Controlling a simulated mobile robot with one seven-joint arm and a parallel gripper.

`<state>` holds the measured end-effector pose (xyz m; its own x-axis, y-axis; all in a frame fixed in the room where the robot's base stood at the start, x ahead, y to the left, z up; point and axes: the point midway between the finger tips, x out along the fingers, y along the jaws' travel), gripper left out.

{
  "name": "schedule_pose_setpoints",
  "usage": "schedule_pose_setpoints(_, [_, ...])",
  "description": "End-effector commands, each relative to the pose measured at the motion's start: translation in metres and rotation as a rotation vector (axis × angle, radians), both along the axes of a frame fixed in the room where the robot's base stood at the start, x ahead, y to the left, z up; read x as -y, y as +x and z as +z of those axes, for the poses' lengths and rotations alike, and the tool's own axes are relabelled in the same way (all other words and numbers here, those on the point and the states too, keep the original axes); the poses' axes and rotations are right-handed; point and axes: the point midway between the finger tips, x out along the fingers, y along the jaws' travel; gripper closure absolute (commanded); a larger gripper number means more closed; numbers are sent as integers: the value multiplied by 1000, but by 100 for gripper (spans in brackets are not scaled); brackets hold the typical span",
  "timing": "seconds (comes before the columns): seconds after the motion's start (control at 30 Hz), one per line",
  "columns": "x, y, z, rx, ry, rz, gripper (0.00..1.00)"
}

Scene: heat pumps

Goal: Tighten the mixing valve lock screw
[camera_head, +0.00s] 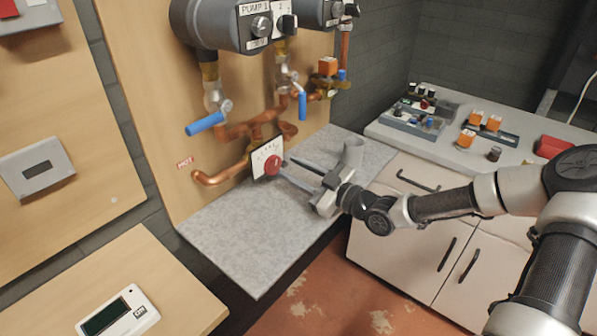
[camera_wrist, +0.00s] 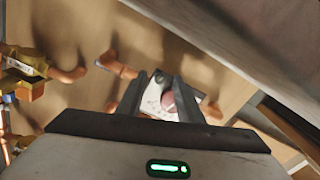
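The mixing valve has a white dial plate (camera_head: 266,158) and a round red knob (camera_head: 272,165) on the copper pipework, above the grey shelf. My gripper (camera_head: 284,170) reaches in from the right with two dark fingers apart, their tips close to the knob. In the wrist view my gripper's fingers (camera_wrist: 160,82) stand on either side of the reddish knob (camera_wrist: 168,100), with a gap between them. The dial plate (camera_wrist: 150,103) shows behind them. I cannot tell whether the fingers touch the knob. The lock screw is too small to make out.
Copper pipes (camera_head: 215,178) and a blue-handled valve (camera_head: 205,124) are left of the dial; another blue lever (camera_head: 302,105) hangs above. The white counter (camera_head: 455,150) at right holds trays and orange parts.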

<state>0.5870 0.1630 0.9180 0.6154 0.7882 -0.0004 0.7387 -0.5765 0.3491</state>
Motion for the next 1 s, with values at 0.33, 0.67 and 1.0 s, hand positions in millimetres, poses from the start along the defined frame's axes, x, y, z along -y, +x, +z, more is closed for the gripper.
schedule_pose_setpoints(0.33, [40,-29,1,-1,-3,-4,67])
schedule_pose_setpoints(0.67, [103,-79,1,-2,-3,-5,67])
schedule_pose_setpoints(1.0, [136,-106,0,0,0,-1,67])
